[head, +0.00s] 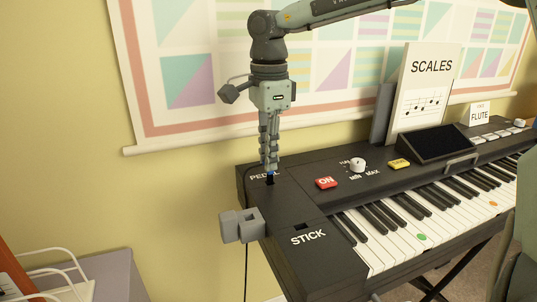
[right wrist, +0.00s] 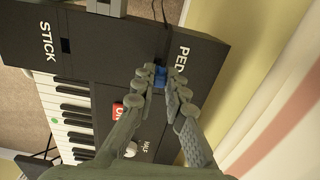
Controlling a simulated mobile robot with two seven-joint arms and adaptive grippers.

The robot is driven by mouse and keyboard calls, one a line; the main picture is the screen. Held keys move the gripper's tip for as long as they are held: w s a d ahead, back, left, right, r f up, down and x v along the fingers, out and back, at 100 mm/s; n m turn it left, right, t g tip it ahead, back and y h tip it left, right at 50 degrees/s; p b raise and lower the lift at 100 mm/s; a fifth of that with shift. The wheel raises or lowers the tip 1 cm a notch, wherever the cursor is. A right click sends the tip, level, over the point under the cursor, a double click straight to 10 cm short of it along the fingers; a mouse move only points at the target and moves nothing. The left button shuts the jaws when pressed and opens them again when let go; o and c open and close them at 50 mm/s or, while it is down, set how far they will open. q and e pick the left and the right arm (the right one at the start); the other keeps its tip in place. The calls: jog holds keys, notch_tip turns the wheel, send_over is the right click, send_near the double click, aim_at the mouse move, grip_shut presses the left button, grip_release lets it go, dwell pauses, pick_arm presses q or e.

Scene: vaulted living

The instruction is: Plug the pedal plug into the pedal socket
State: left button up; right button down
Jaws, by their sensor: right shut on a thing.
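The blue pedal plug (head: 270,173) is between the fingertips of my right gripper (head: 269,165), which points straight down over the keyboard's back left corner. In the right wrist view the blue plug (right wrist: 160,76) sits between both fingertips of the right gripper (right wrist: 160,84). The pedal socket area (head: 269,182) shows as a dark patch by the partly covered "PEDAL" label, directly below the plug. The plug is at or just above the panel; I cannot tell whether it is in the socket. My left gripper is not in view.
A grey holder (head: 240,226) sticks out at the keyboard's left edge. The "STICK" slot (head: 303,226), red ON button (head: 326,183) and white knob (head: 358,165) lie nearby. A SCALES card (head: 429,85) stands behind. A dark cable (head: 246,270) hangs below the left edge.

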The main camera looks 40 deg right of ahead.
jog(key=shift+f+b, duration=1.25)
jog(key=shift+b, duration=0.05)
dwell(1.9)
jog(key=c, duration=1.5)
grip_release()
jog(key=shift+r, duration=0.1)
notch_tip(320, 180, up, 12)
jog(key=shift+f, duration=0.1)
